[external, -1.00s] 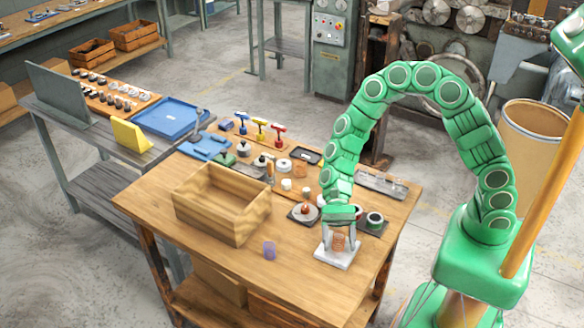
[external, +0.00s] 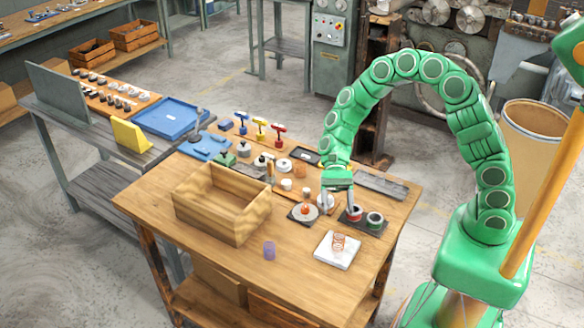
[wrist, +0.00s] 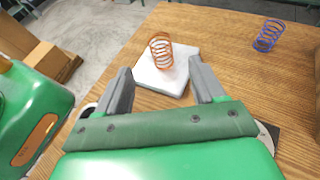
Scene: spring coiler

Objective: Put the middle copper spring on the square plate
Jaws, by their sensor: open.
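A copper spring (external: 338,243) stands upright on the white square plate (external: 334,257) near the front right of the wooden table. In the wrist view the copper spring (wrist: 160,50) stands on the white plate (wrist: 176,83), beyond my fingertips and apart from them. My gripper (external: 338,206) is open and empty, raised above the table behind the plate. Its two grey fingers also show in the wrist view (wrist: 160,82). Another small copper-coloured piece (external: 305,209) sits on a round dish behind the plate. A further copper-coloured piece (external: 300,171) is farther back, too small to make out.
A purple spring (external: 269,250) stands left of the plate. An open wooden box (external: 238,225) is at the left of the table. The table's front is mostly clear.

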